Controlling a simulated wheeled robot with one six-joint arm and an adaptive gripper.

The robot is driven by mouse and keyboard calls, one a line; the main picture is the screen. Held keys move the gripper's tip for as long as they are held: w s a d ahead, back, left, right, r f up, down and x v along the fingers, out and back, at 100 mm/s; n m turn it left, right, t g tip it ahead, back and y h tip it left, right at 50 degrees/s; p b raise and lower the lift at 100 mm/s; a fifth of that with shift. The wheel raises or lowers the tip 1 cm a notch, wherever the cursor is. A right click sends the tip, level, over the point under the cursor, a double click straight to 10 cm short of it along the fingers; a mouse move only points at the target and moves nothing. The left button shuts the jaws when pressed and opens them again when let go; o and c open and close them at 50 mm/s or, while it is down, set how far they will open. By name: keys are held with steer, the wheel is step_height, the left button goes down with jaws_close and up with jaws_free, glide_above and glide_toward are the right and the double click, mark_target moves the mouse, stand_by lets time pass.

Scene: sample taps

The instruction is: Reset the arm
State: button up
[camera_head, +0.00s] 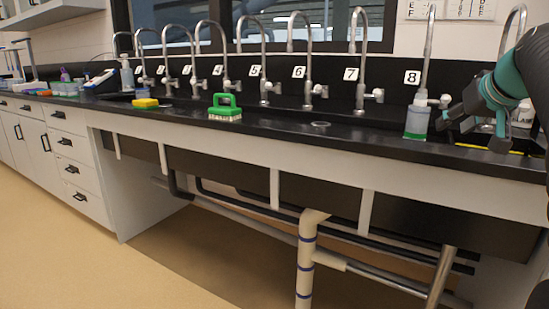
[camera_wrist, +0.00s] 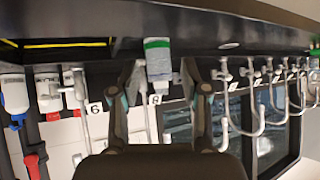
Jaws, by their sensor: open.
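My arm comes in from the right in the head view, and my gripper (camera_head: 447,113) is low over the black counter (camera_head: 330,132) near tap 8 (camera_head: 426,60). In the wrist view, which is upside down, my gripper (camera_wrist: 161,72) is open with its two fingers spread. A clear container with a green lower part (camera_head: 416,121) stands on the counter just left of the gripper. It also shows in the wrist view (camera_wrist: 158,62), in the gap between the fingers in the picture. I cannot tell how far beyond the fingertips it is; no grip on it shows.
A row of numbered curved taps (camera_head: 308,60) lines the wall. A green brush (camera_head: 225,108) and a yellow sponge (camera_head: 145,103) lie on the counter farther left. Bottles (camera_wrist: 14,95) stand at the wrist view's left. A yellow-edged opening (camera_wrist: 66,44) is near them.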

steer(key=s+a+f+g, duration=0.1)
steer(key=s+a+f, duration=0.25)
steer(key=a, duration=0.25)
steer(key=s+a+f+g, duration=0.1)
steer(key=s+a+f, duration=0.1)
steer(key=a+f, duration=0.3)
steer(key=s+a+f+n+g, duration=0.1)
steer(key=s+a+f, duration=0.5)
steer(key=s+f, duration=0.3)
steer(key=s+a+f+g, duration=0.1)
steer(key=s+a+f, duration=0.5)
steer(key=s+f, duration=0.3)
step_height(320, 180, down, 3)
steer(key=shift+s+a+r+n+g+y+p, duration=0.15)
steer(key=shift+s+a+n+g+y+p, duration=0.2)
steer(key=shift+n+y+p, duration=0.1)
steer(key=shift+d, duration=0.1)
